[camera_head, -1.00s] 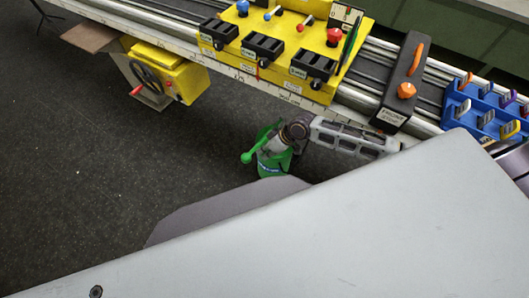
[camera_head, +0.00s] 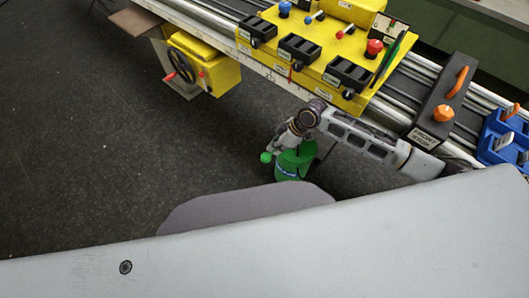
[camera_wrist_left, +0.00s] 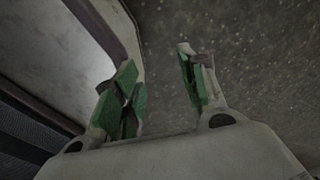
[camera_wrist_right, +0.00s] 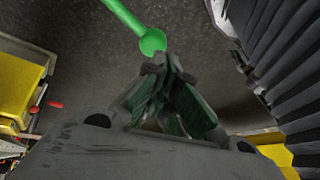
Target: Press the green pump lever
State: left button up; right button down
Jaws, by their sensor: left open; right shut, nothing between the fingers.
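The green pump (camera_head: 291,168) stands on the dark floor near the middle of the head view, partly covered by my right arm. Its green lever ends in a round knob (camera_head: 265,157) on the left side. My right gripper (camera_head: 279,146) is shut and empty, close to the knob. In the right wrist view, the lever knob (camera_wrist_right: 152,41) shows just beyond the shut fingertips (camera_wrist_right: 165,62); I cannot tell whether they touch. My left gripper (camera_wrist_left: 156,75) is open and empty in its wrist view and out of the head view.
A yellow control panel (camera_head: 307,22) with coloured knobs sits on the rail beam behind the pump. A yellow box with a handwheel (camera_head: 180,66) hangs at the left. A black block with an orange handle (camera_head: 443,100) and a blue rack (camera_head: 492,150) are at right. Floor to the left is clear.

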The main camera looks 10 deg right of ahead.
notch_tip(320, 180, up, 9)
jog(key=w+a+n+g+h+b, duration=0.1)
jog(key=w+a+n+g+h, duration=0.15)
jog(key=n, duration=0.95)
send_over(264, 157)
jog(key=shift+n, duration=0.3)
notch_tip(264, 157, down, 12)
jog(key=shift+d+r, duration=0.1)
jog(key=shift+f+b, duration=0.3)
jog(key=shift+f, duration=0.3)
pick_arm(q)
jog(key=shift+w+a+f, duration=0.65)
jog(key=shift+w+f, duration=0.1)
pick_arm(e)
jog(key=shift+f, duration=0.2)
